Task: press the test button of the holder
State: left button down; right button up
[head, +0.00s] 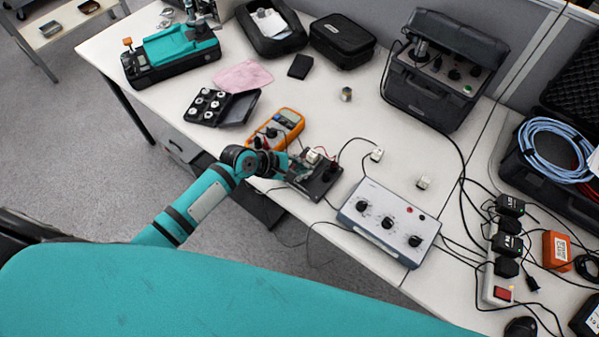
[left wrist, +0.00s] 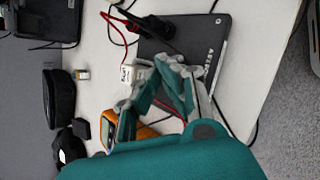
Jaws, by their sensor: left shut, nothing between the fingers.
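The holder appears to be the flat dark plate (head: 324,183) near the table's front edge, with a small white block and a dark upright part on it. It also shows in the left wrist view (left wrist: 208,38), with pale lettering along one side. My left gripper (head: 297,166) is over the plate's left part, close to the white block (left wrist: 133,74). In the left wrist view my fingers (left wrist: 160,72) are shut and empty, their tips beside the block. I cannot tell whether they touch it. The test button cannot be made out. My right gripper is in neither view.
An orange multimeter (head: 277,128) lies just behind my gripper. A grey box with knobs (head: 388,222) stands to the right. Cables run around the plate, and two small white cubes sit nearby. A black case of weights (head: 220,106) lies at the left.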

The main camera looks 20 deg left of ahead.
pick_arm(q)
jog(key=shift+f, duration=0.1)
dwell(0.4)
jog(key=shift+f, duration=0.35)
dwell(0.4)
jog(key=shift+r+p, duration=0.45)
jog(key=shift+p, duration=0.45)
notch_tip(320, 180, up, 6)
jog(key=p, duration=0.7)
